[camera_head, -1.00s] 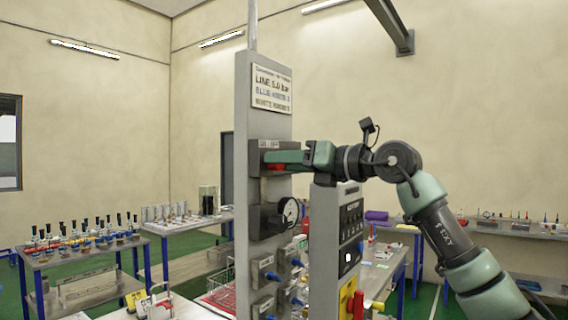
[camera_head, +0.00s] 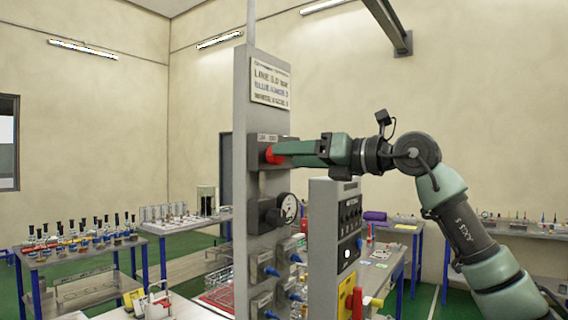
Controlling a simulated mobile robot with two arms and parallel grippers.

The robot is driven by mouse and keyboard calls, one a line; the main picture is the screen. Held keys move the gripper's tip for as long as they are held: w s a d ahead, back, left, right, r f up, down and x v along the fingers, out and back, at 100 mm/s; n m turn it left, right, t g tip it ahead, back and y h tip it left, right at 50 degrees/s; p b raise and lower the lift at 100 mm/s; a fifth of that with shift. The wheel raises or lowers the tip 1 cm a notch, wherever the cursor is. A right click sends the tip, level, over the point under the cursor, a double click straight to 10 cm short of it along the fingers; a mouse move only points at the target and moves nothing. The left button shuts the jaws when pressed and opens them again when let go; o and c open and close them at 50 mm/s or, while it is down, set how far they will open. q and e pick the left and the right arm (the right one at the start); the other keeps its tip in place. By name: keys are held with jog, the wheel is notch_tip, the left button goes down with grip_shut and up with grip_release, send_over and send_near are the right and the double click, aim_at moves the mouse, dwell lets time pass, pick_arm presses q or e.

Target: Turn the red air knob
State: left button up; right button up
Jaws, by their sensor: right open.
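The red air knob (camera_head: 271,154) sits on a grey block (camera_head: 262,141) on the upper part of the upright grey panel (camera_head: 242,190), below the sign. My right gripper (camera_head: 281,149) comes in from the right, level with the knob. My left gripper does not show.
Below the knob are a pressure gauge (camera_head: 288,208) and several blue-knobbed valves. A grey control box (camera_head: 337,235) with red and yellow parts stands just below my right arm. Tables with bottles stand left and right.

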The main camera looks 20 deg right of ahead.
jog(key=b+v, duration=0.1)
jog(key=v, duration=0.3)
jog(key=shift+s+d, duration=0.25)
jog(key=shift+a, duration=0.1)
